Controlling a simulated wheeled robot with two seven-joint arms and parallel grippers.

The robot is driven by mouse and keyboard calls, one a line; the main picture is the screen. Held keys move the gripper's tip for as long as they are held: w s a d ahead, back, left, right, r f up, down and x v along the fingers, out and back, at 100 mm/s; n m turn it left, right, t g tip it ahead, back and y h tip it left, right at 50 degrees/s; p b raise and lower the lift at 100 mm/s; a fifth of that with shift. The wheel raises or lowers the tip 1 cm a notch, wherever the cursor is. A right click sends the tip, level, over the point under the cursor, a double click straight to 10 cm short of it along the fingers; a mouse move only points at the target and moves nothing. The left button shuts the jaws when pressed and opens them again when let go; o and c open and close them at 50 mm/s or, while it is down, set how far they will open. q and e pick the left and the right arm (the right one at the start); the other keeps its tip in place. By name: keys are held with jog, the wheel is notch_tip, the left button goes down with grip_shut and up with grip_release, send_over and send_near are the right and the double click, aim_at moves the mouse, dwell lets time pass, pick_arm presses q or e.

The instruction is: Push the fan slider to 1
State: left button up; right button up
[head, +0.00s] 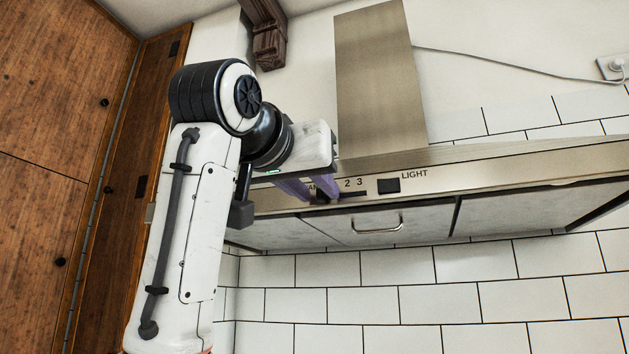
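The range hood's front strip (440,177) carries a fan control with the numbers 2 and 3 showing. The 1 and part of the FAN label are hidden behind my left gripper. The dark slider slot (354,194) runs below the numbers. A small dark piece at its left end, which looks like the fan slider (320,198), is partly covered by a fingertip. My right gripper is out of view.
A black LIGHT switch (388,186) sits right of the slider. Below the strip is a panel with a metal handle (378,225). The hood's chimney (378,75) rises above. Wooden cabinets (60,130) stand at left, close to my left arm. White tiles (400,300) fill the wall below.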

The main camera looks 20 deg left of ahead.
pick_arm(q)
jog(key=shift+w, duration=0.2)
grip_shut()
dwell(1.3)
